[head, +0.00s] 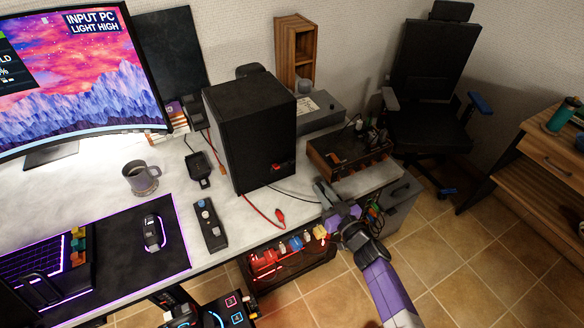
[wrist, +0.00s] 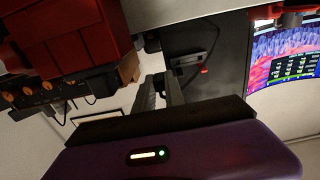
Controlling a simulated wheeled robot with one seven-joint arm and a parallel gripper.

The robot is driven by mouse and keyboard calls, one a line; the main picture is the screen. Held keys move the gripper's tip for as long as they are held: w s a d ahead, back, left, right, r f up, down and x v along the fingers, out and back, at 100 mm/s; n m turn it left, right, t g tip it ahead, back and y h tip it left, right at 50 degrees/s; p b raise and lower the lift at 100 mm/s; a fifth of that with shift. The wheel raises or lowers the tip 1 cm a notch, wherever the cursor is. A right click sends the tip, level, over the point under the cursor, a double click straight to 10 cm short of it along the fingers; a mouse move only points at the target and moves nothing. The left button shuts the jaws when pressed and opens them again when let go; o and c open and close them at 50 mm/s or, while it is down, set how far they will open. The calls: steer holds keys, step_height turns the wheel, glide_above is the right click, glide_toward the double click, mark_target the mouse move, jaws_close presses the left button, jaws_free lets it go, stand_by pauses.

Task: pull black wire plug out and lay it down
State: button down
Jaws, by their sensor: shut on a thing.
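My gripper (head: 323,193) is at the front right edge of the desk, just in front of the wood-cased amplifier (head: 348,152). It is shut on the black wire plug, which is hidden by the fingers. The thin black wire (head: 296,196) runs from the black speaker (head: 250,135) across the desk towards my gripper. Whether the plug still sits in a socket cannot be told.
A red wire with a red plug (head: 280,214) lies loose on the desk in front of the speaker. A remote-like control box (head: 210,225) lies to its left. A bin of red parts (head: 285,258) is below the desk edge. White desktop is clear around the red wire.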

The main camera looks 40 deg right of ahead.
steer(key=shift+f+b, duration=1.65)
steer(key=shift+f, duration=0.35)
steer(key=shift+f, duration=0.15)
